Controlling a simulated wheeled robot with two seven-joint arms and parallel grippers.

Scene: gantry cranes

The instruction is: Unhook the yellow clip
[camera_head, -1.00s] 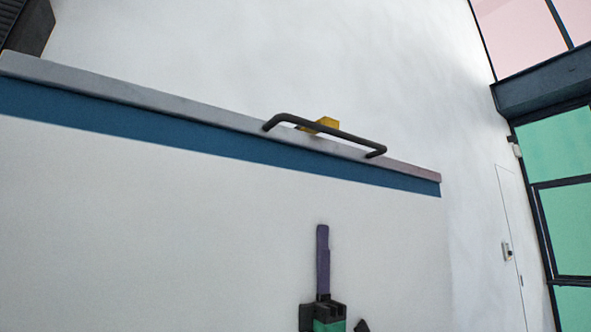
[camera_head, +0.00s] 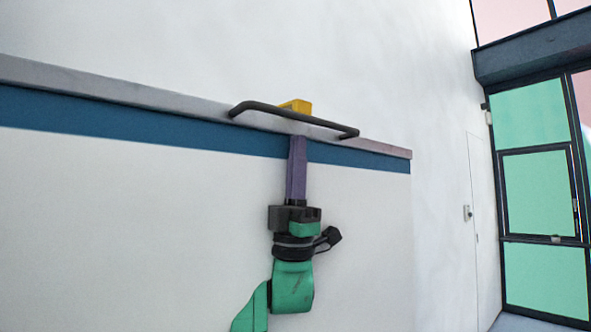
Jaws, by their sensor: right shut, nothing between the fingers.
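The yellow clip (camera_head: 297,105) shows as a small yellow block at the grey top edge of the panel, partly hidden behind a dark bar handle (camera_head: 292,117). My right gripper (camera_head: 298,140) points up from below, its purple fingers together with nothing between them. The fingertips overlap the blue stripe and end just under the handle in the picture, below the clip. I cannot tell whether they touch the handle. My left gripper is not in view.
The grey ledge (camera_head: 120,92) and blue stripe (camera_head: 100,117) run across the white panel (camera_head: 120,220), sloping down to the right. A white wall stands behind. A door (camera_head: 484,220) and green-paned windows (camera_head: 544,114) are at the right.

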